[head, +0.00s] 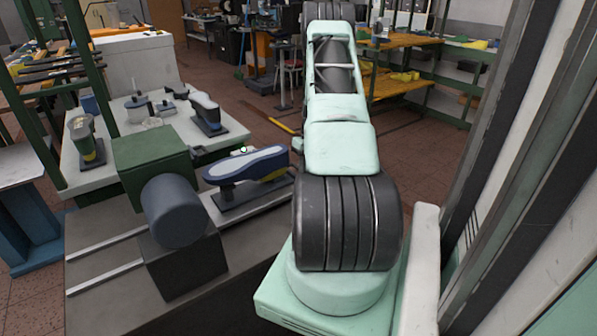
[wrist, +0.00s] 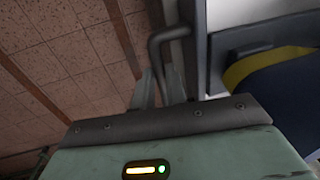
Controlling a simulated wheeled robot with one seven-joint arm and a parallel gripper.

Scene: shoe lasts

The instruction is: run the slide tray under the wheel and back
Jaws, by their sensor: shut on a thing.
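The slide tray (head: 225,207) sits on two pale rails, to the right of the wheel (head: 172,210). A shoe last (head: 246,165) with a grey-blue top and a yellow band stands on the tray. The wheel is a dark grey drum on a green housing. In the wrist view my gripper (wrist: 163,88) is shut on a bent grey metal handle (wrist: 156,48) beside the tray. The last (wrist: 265,75) shows close by on the right in that view. In the head view my arm hides the gripper and the handle.
Bare rails (head: 105,247) run out to the left of the wheel. A pale table (head: 75,170) behind holds more lasts, including one on a dark base (head: 206,112). A green post (head: 85,50) stands at the left. Shelving stands at the back right.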

